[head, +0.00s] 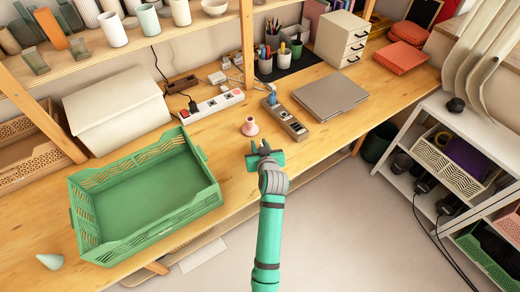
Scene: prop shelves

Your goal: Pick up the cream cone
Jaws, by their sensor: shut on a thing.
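My gripper (264,148) is over the front edge of the wooden bench, to the right of the green crate. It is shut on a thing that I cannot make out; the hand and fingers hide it. A small pinkish, flared piece (250,128) shows just beyond the fingers; I cannot tell whether they touch it. A pale, greenish-grey cone (50,261) lies tipped on its side at the bench's lower left, far from my gripper. No clearly cream-coloured cone can be made out.
The empty-looking green crate (200,205) fills the bench's left part. A power strip (212,105) is behind. Open floor lies in front; a white shelf unit (440,100) stands right.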

